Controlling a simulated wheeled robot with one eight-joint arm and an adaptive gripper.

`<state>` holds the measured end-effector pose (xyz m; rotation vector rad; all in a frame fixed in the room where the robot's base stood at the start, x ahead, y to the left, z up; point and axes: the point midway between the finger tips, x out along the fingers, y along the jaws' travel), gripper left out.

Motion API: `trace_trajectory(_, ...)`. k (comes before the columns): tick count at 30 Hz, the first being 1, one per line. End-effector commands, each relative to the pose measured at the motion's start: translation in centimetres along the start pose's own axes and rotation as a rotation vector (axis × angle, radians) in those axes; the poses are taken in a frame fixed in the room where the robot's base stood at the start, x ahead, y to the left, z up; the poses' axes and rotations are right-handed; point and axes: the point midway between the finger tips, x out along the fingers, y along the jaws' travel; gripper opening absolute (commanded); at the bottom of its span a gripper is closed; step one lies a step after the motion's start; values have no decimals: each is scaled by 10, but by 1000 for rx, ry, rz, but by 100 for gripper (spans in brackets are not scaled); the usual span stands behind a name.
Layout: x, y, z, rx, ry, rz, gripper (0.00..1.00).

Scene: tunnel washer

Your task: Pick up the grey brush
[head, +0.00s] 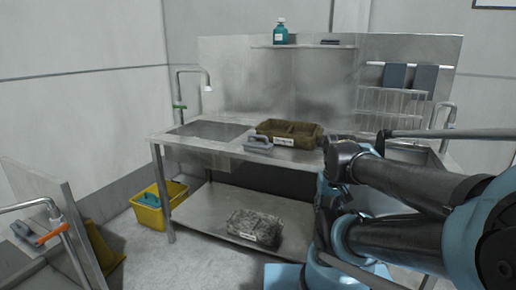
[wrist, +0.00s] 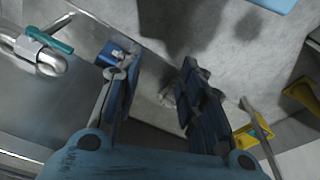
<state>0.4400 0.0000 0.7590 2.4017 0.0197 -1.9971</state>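A grey brush (head: 258,144) lies on the steel table at the front edge of a brown crate (head: 290,134) in the head view. My gripper (wrist: 155,62) shows in the wrist view with its two dark blue fingers spread apart. Nothing is held between them; grey floor shows beyond. In the head view my arm reaches in from the right, and I cannot make out the gripper's fingers there. I cannot make out the brush in the wrist view.
The steel table (head: 207,146) has a sink at left and a lower shelf with a mottled grey crate (head: 254,227). A yellow bucket (head: 150,217) stands on the floor. A tap (wrist: 40,55) shows close to my gripper. Another grey and orange item (head: 27,233) lies at lower left.

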Motion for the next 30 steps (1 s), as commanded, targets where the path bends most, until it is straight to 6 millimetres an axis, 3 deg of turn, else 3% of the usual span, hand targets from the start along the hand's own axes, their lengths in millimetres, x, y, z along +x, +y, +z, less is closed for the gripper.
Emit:
trace_trajectory(5,-10,-1,4,-13,14,-3,36)
trace_trajectory(8,-22,-5,-12,-58,21,-13,36)
trace_trajectory(11,-43,-14,-40,-138,34,-30,36)
trace_trajectory(21,-124,-58,-164,-510,107,-98,36)
trace_trajectory(30,-176,-111,-277,-833,189,-146,36)
